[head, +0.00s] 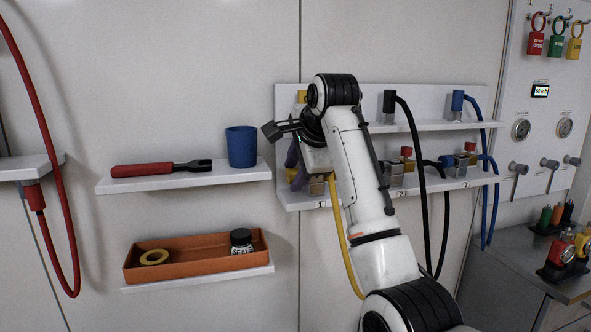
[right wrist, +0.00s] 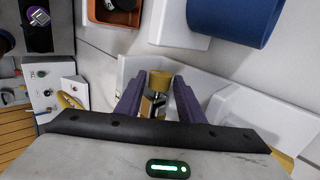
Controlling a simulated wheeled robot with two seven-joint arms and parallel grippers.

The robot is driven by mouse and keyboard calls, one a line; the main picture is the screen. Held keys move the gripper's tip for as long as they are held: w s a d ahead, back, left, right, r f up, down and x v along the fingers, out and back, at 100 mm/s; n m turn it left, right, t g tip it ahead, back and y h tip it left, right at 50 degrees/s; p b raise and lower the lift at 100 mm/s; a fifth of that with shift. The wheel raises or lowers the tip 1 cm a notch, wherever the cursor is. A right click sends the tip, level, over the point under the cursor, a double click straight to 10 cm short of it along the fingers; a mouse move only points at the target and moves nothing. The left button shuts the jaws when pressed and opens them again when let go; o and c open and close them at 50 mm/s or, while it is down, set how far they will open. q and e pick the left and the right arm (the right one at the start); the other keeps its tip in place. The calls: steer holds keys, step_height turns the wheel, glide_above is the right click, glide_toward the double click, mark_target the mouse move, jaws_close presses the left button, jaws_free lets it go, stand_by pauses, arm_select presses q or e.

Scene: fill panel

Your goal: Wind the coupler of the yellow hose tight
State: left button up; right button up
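The yellow hose (head: 345,250) hangs from the left end of the white wall rack, partly behind my right arm. A yellow cap-like piece (head: 302,97) shows on the rack's upper ledge. My right gripper (head: 296,168) is at the rack's lower left station, its purple fingers spread apart. In the right wrist view, a yellow cylinder (right wrist: 160,80) and metal fitting parts (right wrist: 150,106) show between the fingers (right wrist: 160,90). I cannot tell whether the fingers touch the cylinder. How the coupler sits on its fitting is hidden. My left gripper is out of view.
Black (head: 424,200) and blue (head: 493,200) hoses hang right of my arm. A shelf (head: 225,177) left of the gripper holds a blue cup (head: 241,146) and red-handled tool (head: 160,169). Below is an orange tray (head: 195,268). A red hose (head: 60,180) hangs far left.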

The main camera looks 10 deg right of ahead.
steer(key=c, duration=0.8)
steer(key=shift+f+t+b, duration=0.3)
steer(key=shift+b, duration=0.35)
steer(key=t+b, duration=0.1)
steer(key=b, duration=0.1)
steer(key=t+b, duration=0.1)
steer(key=b, duration=0.1)
steer(key=f+t+b, duration=0.1)
steer(key=b, duration=0.1)
steer(key=shift+s+t, duration=0.25)
steer(key=shift+t, duration=0.15)
steer(key=shift+t+b, duration=0.3)
steer(key=shift+b, duration=0.2)
arm_select(q)
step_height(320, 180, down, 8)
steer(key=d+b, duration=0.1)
steer(key=b, duration=0.1)
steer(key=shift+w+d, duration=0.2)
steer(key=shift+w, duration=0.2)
arm_select(e)
steer(key=shift+s+r+t, duration=0.1)
steer(key=shift+t, duration=0.9)
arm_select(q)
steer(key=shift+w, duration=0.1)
arm_select(e)
steer(key=shift+r, duration=0.1)
steer(key=o, duration=0.8)
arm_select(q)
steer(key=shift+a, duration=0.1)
